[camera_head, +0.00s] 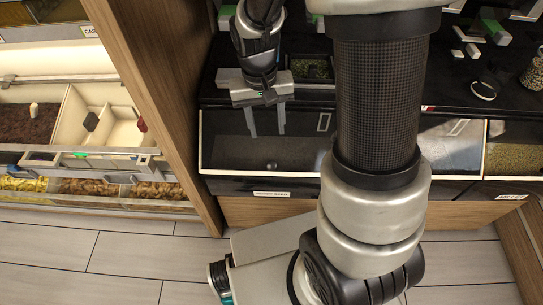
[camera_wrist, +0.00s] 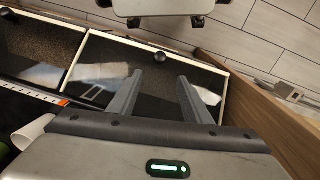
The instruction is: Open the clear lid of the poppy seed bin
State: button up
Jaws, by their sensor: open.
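The poppy seed bin's clear lid (camera_head: 225,152) is a pale-framed panel lying shut over dark contents, with a label (camera_head: 271,194) on the front below. A small dark round knob (camera_head: 271,166) sits near its front edge. In the wrist view the lid (camera_wrist: 100,68) fills the middle and its knob (camera_wrist: 160,57) shows beyond my fingertips, between their lines. My gripper (camera_head: 267,134) is open and empty, fingers pointing down over the lid's middle, behind the knob. It also shows in the wrist view (camera_wrist: 160,76). I cannot tell whether the fingertips touch the lid.
A wooden divider (camera_head: 165,110) stands close on the left of the bin. A neighbouring lidded bin (camera_head: 455,148) is on the right, partly behind my arm. A small green-filled container (camera_head: 311,69) and other small items sit on the dark shelf behind. Tiled floor (camera_head: 120,255) lies in front.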

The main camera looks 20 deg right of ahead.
aim_at(272, 164)
jog(key=f+b, duration=0.1)
jog(key=f, duration=0.4)
jog(key=f+b, duration=0.1)
jog(key=f, duration=0.5)
jog(key=d+f+b, duration=0.1)
jog(key=f, duration=0.4)
jog(key=shift+s+d+f, duration=0.1)
jog(key=shift+f, duration=0.15)
grip_shut()
